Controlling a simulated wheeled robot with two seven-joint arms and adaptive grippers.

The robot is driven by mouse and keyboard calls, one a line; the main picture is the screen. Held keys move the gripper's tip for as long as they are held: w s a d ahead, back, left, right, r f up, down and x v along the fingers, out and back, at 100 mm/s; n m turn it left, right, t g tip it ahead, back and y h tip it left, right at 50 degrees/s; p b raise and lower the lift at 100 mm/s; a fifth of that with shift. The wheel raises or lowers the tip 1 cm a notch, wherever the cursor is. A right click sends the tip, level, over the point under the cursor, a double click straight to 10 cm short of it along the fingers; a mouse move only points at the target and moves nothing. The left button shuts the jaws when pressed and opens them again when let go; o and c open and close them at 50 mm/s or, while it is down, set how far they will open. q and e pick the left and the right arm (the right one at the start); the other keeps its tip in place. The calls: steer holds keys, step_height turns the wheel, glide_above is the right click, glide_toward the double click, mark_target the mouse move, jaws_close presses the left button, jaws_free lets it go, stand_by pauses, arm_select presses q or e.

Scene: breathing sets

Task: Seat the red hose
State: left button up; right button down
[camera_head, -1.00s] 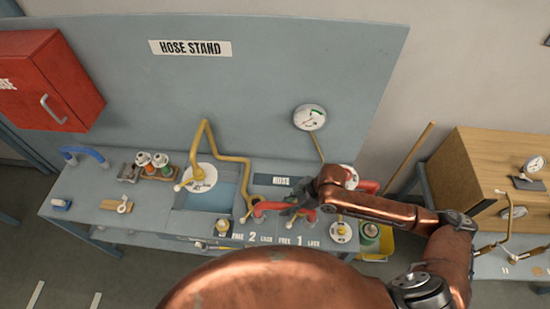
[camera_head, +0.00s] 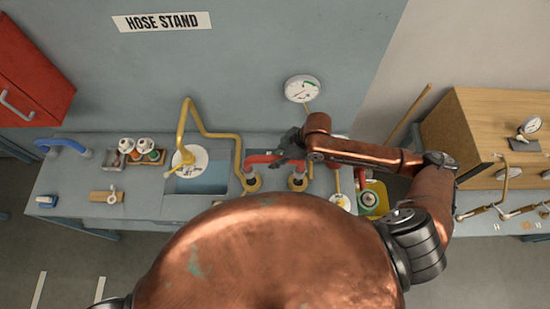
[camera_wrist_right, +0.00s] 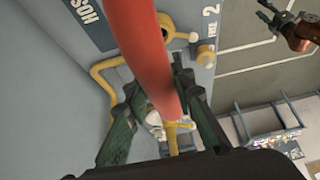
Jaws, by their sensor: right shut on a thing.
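The red hose (camera_head: 262,159) shows in the head view as a short arch with grey ends, over two brass-ringed sockets on the bench. Its left end is at the left socket (camera_head: 252,184) and its right end at the right socket (camera_head: 297,184). I cannot tell whether either end is inside. My right gripper (camera_head: 288,146) is shut on the hose near its top right. In the right wrist view the hose (camera_wrist_right: 148,50) passes between the green fingers of this gripper (camera_wrist_right: 158,95). My left gripper (camera_wrist_right: 274,12) shows small at the wrist view's top right; its opening is unclear.
A yellow pipe (camera_head: 215,134) stands left of the hose, by a blue basin (camera_head: 203,184). A blue hose (camera_head: 65,144) lies at the bench's far left. A gauge (camera_head: 302,88) is behind. A wooden cabinet (camera_head: 490,125) stands right.

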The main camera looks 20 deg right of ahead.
steer(key=shift+r+p, duration=0.1)
steer(key=shift+p, duration=0.2)
steer(key=shift+d, duration=0.1)
steer(key=shift+f+b, duration=1.25)
steer(key=shift+f, duration=1.7)
steer(key=shift+p, duration=1.15)
steer(key=shift+f+b, duration=0.4)
steer(key=shift+f, duration=1)
steer(key=c, duration=1.6)
jaws_free()
steer(key=shift+s, duration=0.1)
steer(key=shift+f, duration=0.1)
steer(key=shift+d, duration=0.1)
